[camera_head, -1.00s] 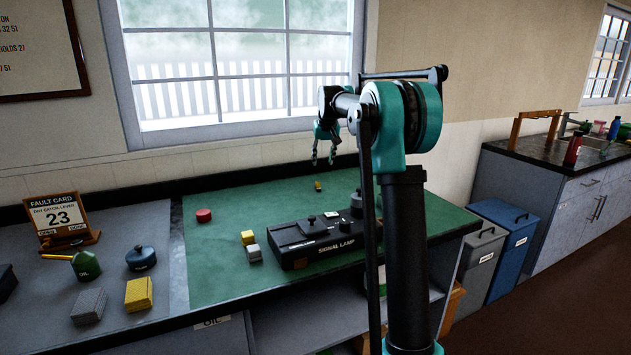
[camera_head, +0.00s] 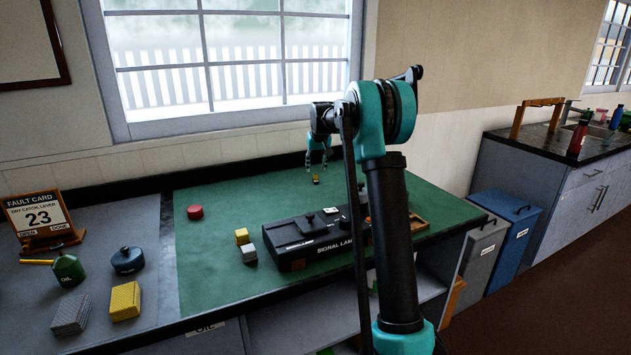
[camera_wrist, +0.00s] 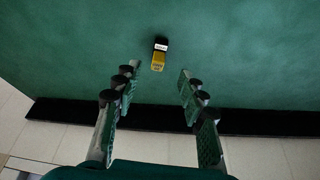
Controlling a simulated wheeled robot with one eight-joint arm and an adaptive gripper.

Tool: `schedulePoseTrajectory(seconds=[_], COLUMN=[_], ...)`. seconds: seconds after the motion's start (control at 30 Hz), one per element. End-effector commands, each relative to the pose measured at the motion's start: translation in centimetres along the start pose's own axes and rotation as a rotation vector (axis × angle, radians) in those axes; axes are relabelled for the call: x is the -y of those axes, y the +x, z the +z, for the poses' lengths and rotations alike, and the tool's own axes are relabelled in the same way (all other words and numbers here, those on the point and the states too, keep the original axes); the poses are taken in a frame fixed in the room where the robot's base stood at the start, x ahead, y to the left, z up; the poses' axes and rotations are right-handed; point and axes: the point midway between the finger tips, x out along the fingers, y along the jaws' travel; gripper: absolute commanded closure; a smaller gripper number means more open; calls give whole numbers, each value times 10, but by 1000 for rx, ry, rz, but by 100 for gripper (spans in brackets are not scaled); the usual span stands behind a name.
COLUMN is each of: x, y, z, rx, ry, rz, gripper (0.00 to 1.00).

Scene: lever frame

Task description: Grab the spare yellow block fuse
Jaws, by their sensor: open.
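The spare yellow block fuse (camera_head: 316,180) is a small yellow and black block on the green mat near the back of the bench. In the wrist view the fuse (camera_wrist: 159,57) lies ahead of the fingertips, a little left of the middle of the gap, with a white label on its dark end. My gripper (camera_head: 318,161) points down just above the fuse. In the wrist view my gripper (camera_wrist: 157,78) is open and empty, with its fingers spread on both sides.
A black signal lamp box (camera_head: 318,238) stands in front on the mat. A wooden tray (camera_head: 416,222) is at right. The wall and window are close behind.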

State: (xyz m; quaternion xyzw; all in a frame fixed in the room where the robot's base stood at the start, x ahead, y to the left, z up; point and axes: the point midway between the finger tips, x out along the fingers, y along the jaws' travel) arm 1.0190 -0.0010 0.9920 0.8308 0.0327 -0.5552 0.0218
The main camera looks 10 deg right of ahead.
Motion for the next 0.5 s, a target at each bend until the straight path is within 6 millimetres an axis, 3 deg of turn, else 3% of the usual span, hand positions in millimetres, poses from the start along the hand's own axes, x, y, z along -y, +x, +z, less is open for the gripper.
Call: schedulePoseTrajectory(seconds=[0.33, 0.5], x=[-1, -3], y=[22, 46], z=[-1, -4], rx=[0, 0], ry=[0, 0], rz=[0, 0], gripper=[59, 59])
